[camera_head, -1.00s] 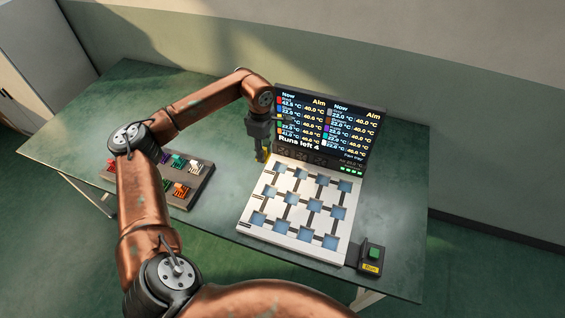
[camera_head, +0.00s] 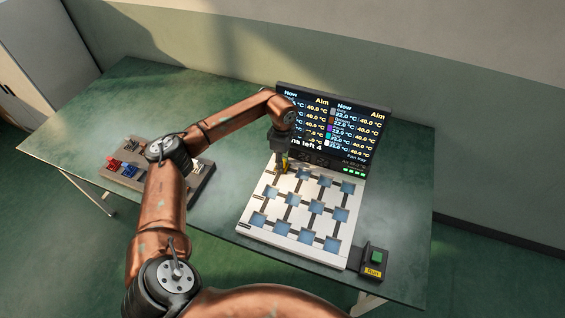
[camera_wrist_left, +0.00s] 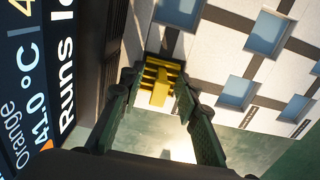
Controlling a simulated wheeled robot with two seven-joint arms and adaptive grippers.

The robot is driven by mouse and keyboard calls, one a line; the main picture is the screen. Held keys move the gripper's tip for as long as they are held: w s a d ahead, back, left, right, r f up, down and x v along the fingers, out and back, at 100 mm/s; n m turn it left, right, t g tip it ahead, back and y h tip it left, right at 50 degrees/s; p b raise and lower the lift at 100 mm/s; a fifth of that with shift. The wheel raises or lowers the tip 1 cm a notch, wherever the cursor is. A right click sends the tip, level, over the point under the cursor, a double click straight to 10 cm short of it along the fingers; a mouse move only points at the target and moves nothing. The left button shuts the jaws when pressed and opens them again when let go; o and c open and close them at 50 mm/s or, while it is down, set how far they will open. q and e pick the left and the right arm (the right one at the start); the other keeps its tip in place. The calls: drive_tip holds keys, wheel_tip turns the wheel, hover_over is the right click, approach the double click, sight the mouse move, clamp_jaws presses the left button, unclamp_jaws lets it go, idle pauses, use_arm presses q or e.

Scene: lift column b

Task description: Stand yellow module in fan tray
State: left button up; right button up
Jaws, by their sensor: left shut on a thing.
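The yellow module (camera_wrist_left: 160,82) has a finned body and is between the fingers of my left gripper (camera_wrist_left: 152,100) in the left wrist view. In the head view my left gripper (camera_head: 283,168) points down over the far left corner of the fan tray, and only a sliver of the module (camera_head: 286,160) shows. The fan tray (camera_head: 262,190) is a white board with several blue square sockets joined by dark channels; it also shows in the left wrist view (camera_wrist_left: 226,50). I cannot tell whether the module touches the tray. My right gripper is not in view.
A display panel (camera_head: 352,125) stands behind the tray, close to my left gripper. A dark rack (camera_head: 178,202) with several coloured modules lies left, partly hidden by my arm. A box with a green button (camera_head: 376,257) sits at the tray's near right. The green table (camera_head: 400,180) is clear at right.

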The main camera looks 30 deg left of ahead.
use_arm(q)
drive_tip(key=shift+f, duration=0.1)
drive_tip(key=o, duration=1.2)
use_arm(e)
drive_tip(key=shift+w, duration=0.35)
use_arm(q)
wheel_tip(320, 180, up, 12)
drive_tip(key=shift+r+p, duration=0.15)
drive_tip(key=shift+p, duration=0.7)
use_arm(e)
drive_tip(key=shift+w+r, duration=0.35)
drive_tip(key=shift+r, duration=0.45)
